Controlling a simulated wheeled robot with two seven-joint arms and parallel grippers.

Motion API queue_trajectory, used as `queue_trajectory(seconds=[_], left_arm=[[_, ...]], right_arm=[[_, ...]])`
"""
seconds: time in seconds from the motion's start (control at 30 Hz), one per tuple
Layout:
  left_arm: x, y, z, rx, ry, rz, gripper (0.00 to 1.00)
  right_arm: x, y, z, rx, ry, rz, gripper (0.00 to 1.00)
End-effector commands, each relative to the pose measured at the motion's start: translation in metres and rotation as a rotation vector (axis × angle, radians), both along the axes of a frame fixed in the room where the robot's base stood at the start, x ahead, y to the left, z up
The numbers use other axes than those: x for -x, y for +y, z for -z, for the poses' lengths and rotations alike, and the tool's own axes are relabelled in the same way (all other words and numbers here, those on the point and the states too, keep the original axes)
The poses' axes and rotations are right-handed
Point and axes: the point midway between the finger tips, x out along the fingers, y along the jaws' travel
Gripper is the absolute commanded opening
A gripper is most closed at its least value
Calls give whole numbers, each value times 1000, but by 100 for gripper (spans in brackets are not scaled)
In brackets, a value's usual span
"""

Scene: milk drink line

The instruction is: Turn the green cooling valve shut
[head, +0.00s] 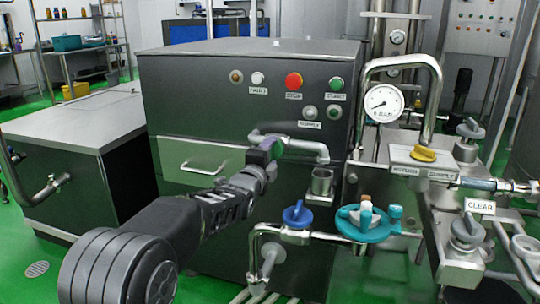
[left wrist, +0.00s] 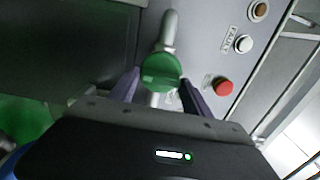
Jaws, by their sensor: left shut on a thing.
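The green cooling valve shows in the left wrist view as a round green knob (left wrist: 161,72) on a metal pipe (left wrist: 168,30). My left gripper (left wrist: 157,88) has one purple finger on each side of the knob and is shut on it. In the head view my left gripper (head: 268,152) is at the left end of the bent pipe (head: 308,146) on the dark cabinet front. My right gripper is not in view.
The dark cabinet (head: 240,90) has a red button (head: 293,81) and other buttons above the pipe. A drawer handle (head: 203,168) is left of my gripper. A blue valve (head: 297,214), a teal wheel (head: 367,222) and a pressure gauge (head: 384,103) stand to the right.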

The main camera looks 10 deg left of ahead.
Motion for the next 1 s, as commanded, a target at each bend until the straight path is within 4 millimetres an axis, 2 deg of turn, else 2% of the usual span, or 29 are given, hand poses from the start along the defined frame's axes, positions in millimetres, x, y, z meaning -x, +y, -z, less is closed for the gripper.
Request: queue_trajectory(seconds=[0.33, 0.37, 0.57, 0.87, 1.0], left_arm=[[0, -1, 1, -7, 2, 2, 16], [0, -1, 1, -7, 2, 2, 58], [0, 0, 1, -5, 1, 1, 74], [1, 0, 0, -4, 0, 0, 74], [10, 1, -1, -2, 0, 0, 74]], right_arm=[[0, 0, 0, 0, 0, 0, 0], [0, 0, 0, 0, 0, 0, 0], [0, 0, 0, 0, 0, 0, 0], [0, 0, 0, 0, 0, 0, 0], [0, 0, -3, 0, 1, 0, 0]])
